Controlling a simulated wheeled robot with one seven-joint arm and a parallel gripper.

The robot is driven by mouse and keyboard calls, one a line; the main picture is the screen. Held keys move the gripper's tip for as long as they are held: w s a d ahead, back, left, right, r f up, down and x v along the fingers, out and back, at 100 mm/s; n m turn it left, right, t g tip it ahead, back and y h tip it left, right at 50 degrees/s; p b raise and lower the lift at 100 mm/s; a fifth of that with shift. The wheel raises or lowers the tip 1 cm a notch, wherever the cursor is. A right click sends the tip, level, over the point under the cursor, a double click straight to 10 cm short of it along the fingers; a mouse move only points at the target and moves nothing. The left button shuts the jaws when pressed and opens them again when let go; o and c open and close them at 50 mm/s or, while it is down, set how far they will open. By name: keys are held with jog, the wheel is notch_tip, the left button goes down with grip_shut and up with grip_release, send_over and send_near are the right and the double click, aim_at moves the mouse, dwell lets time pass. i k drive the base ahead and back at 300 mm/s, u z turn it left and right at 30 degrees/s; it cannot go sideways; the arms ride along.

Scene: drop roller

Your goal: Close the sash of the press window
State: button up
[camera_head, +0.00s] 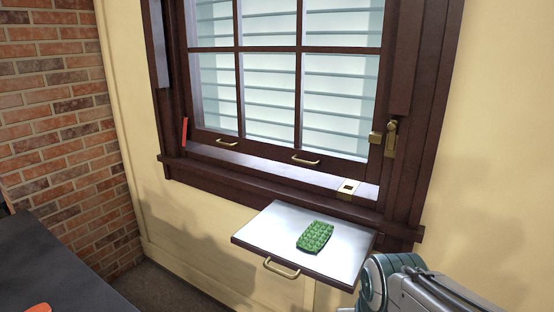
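The press window has a dark brown frame (430,110) and a sash with several panes. The bottom rail of the sash (260,151) carries two brass handles, a left one (227,142) and a right one (305,161). A brass latch (390,139) sits at the right side of the sash and frame. A brass plate (348,187) with a dark opening lies on the pale sill (250,165). Whether a gap lies under the sash is hard to tell. A grey and teal part of my arm shows at the lower right; my gripper's fingers do not show.
A pale board (265,234) with a brass pull (281,268) juts out below the sill. A green ridged block (314,236) lies on it. A red strip (184,132) stands at the frame's left. A dark counter (70,265) is at lower left, beside a brick wall.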

aim_at(369, 171)
jog(key=u, duration=0.05)
jog(key=i, duration=1.05)
jog(key=z, duration=0.45)
